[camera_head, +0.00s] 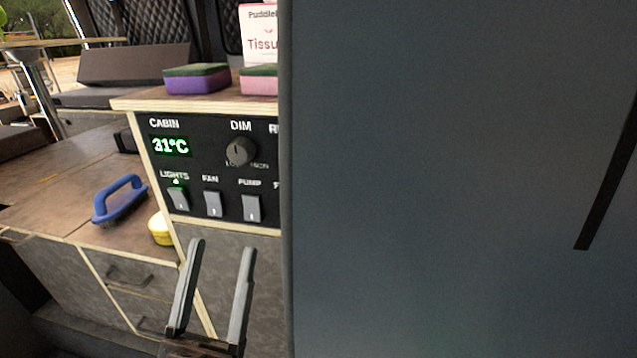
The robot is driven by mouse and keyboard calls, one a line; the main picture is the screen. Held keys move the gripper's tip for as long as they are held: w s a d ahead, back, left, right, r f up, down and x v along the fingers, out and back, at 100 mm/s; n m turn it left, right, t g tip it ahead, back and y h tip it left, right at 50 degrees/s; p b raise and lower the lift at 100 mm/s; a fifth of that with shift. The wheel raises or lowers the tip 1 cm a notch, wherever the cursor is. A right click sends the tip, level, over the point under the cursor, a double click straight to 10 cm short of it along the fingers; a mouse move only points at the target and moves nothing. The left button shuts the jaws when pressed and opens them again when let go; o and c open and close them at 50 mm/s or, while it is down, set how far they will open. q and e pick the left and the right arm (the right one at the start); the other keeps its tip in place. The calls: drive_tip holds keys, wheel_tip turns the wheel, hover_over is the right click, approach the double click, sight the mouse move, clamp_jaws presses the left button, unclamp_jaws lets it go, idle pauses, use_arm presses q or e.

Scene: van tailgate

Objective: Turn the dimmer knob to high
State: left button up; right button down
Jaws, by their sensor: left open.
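The dimmer knob (240,151) is a round dark grey knob under the label DIM on the black control panel (204,152). Small LOW and HIGH marks sit below it. Its pointer line looks roughly upward; the exact setting is hard to read. My left gripper (222,245) is below the panel, in front of the cabinet face. Its two grey fingers are apart and point up, with nothing between them. It is not touching the knob in the picture. My right gripper is not in view.
A large grey panel (450,180) fills the right side and hides the control panel's right end. Light switches (178,199), fan (212,204) and pump (251,208) switches sit below the knob. Sponges (197,79) and a tissue box (260,30) stand on top. A blue brush (120,200) lies left.

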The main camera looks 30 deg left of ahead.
sight(238, 161)
use_arm(q)
drive_tip(key=p+x, duration=0.3)
drive_tip(key=x, duration=0.2)
drive_tip(key=p+x, duration=0.3)
drive_tip(key=x, duration=0.3)
drive_tip(key=shift+s+a+r+p, duration=0.15)
drive_tip(key=shift+s+r+p, duration=0.05)
drive_tip(key=shift+s+p, duration=0.1)
drive_tip(key=shift+w+a+r, duration=0.1)
drive_tip(key=shift+w, duration=0.2)
clamp_jaws()
